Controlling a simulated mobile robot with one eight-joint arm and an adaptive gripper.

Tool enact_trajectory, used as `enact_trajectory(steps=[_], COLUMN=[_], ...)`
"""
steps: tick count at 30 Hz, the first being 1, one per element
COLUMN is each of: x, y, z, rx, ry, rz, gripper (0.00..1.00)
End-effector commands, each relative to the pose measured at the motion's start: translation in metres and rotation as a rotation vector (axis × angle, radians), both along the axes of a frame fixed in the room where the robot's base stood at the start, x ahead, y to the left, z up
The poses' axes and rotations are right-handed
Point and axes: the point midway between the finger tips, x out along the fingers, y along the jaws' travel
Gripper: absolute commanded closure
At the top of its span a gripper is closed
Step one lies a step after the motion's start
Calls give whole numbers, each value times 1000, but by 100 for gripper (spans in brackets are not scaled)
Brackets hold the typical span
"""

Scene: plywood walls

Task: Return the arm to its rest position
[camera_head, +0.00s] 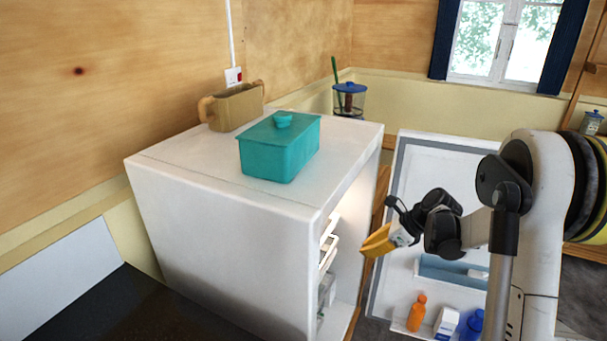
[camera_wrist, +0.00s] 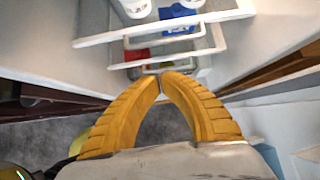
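My gripper (camera_head: 377,242) has yellow fingers and hangs in front of the open white fridge (camera_head: 225,255), between the fridge body and its open door (camera_head: 440,180). In the wrist view the two fingers of my gripper (camera_wrist: 167,79) curve together and their tips meet. Nothing shows between them. My arm reaches in from the right of the head view, bent at the wrist. In the wrist view the fridge shelves (camera_wrist: 165,32) lie beyond the fingertips, apart from them.
A teal lidded box (camera_head: 280,152), a tan two-handled pot (camera_head: 236,108) and a blue-lidded jar (camera_head: 349,100) stand on or behind the fridge top. An orange bottle (camera_head: 416,313), a white carton (camera_head: 446,322) and a blue bottle (camera_head: 471,326) stand in the door. A dark countertop (camera_head: 125,305) lies left.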

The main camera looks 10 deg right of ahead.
Motion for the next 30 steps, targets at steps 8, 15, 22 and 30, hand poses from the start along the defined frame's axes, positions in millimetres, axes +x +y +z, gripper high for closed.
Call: enact_trajectory(steps=[8, 15, 22, 30], x=[-44, -120, -200, -263], y=[40, 75, 93, 97], z=[69, 126, 149, 145], rx=[-282, -650, -997, -1304], ry=[-185, -399, -572, -689], rz=[313, 760, 1231, 1686], gripper=[100, 100, 100, 100])
